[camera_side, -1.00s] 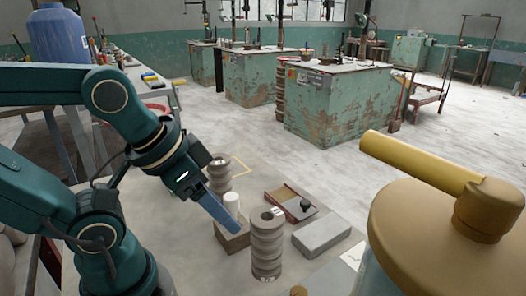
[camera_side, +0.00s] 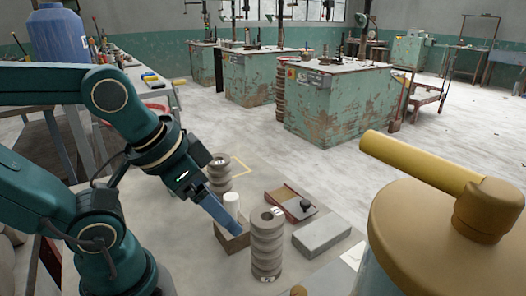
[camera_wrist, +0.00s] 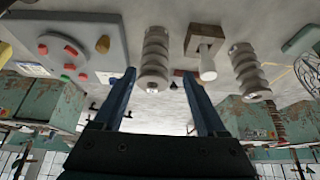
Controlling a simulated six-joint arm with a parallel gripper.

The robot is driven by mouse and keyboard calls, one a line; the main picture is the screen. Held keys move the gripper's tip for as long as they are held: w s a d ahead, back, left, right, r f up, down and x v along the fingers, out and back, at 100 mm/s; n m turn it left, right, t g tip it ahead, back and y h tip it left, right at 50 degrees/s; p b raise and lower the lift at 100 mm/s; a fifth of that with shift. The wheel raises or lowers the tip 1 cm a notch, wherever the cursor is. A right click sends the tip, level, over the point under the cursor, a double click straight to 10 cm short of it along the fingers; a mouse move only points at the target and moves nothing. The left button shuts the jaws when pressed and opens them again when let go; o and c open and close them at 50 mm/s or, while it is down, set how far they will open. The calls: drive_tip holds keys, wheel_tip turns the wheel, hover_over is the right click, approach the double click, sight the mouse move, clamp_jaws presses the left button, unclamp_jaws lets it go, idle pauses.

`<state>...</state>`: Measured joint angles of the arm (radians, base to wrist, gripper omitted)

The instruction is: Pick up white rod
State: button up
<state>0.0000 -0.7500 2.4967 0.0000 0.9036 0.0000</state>
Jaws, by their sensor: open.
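The white rod (camera_side: 231,202) stands upright at a brown wooden block (camera_side: 234,243) in the side view; its lower part is hidden behind my gripper's finger. In the wrist view the white rod (camera_wrist: 207,66) projects from the wooden block (camera_wrist: 204,38), beyond and slightly right of the right fingertip. My gripper (camera_side: 236,228) overlaps the block's front in the side view, so the gap to the rod is unclear there. In the wrist view my gripper (camera_wrist: 159,74) has its two blue fingers wide apart, with the rod outside the space between them.
Grey ribbed columns stand close by, one behind the rod (camera_side: 219,172) and one in front to the right (camera_side: 267,247). A grey block (camera_side: 321,236) and a brown tray with a black knob (camera_side: 290,200) lie further right. A large tan lidded vessel (camera_side: 440,235) fills the right foreground.

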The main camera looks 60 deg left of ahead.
wheel_tip(320, 180, up, 5)
drive_tip(key=n+g, duration=0.2)
drive_tip(key=g, duration=0.4)
hover_over(232, 209)
drive_tip(key=a, duration=0.2)
drive_tip(key=f, duration=1.5)
drive_tip(key=shift+w+d+f, duration=0.1)
drive_tip(key=shift+w+d, duration=0.15)
drive_tip(key=shift+w, duration=0.1)
clamp_jaws()
